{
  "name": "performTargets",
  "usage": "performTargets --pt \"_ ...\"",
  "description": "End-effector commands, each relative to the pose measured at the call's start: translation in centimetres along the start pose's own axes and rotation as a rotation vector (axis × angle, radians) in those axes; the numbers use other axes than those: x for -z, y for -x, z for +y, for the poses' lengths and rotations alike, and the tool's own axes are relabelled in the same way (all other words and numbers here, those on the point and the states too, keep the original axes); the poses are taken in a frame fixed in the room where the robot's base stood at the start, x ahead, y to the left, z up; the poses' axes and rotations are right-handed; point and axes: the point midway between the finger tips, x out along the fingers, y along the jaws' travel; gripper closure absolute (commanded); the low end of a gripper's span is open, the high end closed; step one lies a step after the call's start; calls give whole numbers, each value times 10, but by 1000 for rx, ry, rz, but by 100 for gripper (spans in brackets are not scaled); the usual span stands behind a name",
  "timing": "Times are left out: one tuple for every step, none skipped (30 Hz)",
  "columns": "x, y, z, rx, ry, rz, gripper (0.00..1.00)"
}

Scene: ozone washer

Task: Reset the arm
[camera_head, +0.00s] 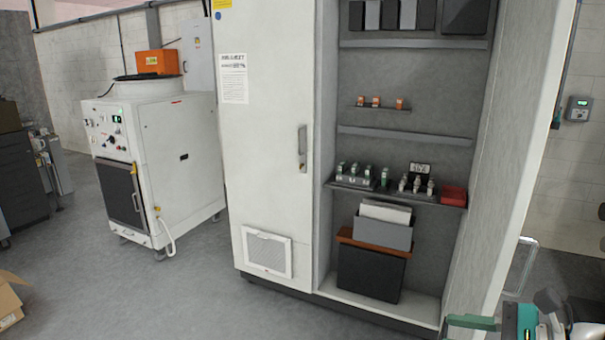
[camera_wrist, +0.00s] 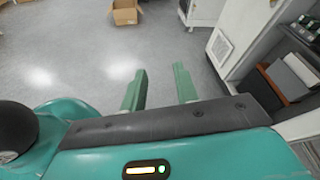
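My gripper (camera_wrist: 160,70) shows in the wrist view with its two green fingers apart and nothing between them. Bare grey floor lies beyond the fingertips. In the head view, parts of my arm and a green finger-like piece show at the bottom right corner, in front of the open cabinet's lower right side. Most of the arm is out of the frame there.
A tall cabinet (camera_head: 270,130) has one closed door and open shelves with small parts and a red box (camera_head: 454,195). A white wheeled machine (camera_head: 180,150) stands left. A cardboard box (camera_wrist: 125,12) lies on open floor.

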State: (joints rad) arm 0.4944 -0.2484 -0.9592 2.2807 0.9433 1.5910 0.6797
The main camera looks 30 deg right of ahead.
Motion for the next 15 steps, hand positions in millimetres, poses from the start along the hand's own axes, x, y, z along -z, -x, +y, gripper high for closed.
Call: performTargets --pt "-7 -26 12 -97 100 29 70" --pt "-10 -42 21 -161 173 54 70" --pt "-14 -64 34 -253 289 89 70" --pt "-16 -79 45 -321 384 115 70" --pt "-19 -93 56 -389 486 141 70" --pt "-22 -109 71 -475 629 173 70" --pt "-24 -120 81 -537 742 195 70" --pt "-26 -130 91 -596 857 214 70" --pt "-29 -142 103 -670 1018 239 70" --pt "-32 -150 112 -723 1143 256 70" --pt "-35 -157 121 -772 1271 269 70" --pt "-39 -166 130 -832 1444 286 70" --pt "-43 -172 137 -872 1571 297 70" --pt "-47 -178 143 -905 1691 306 70" --pt "-53 -184 149 -941 1843 317 70"
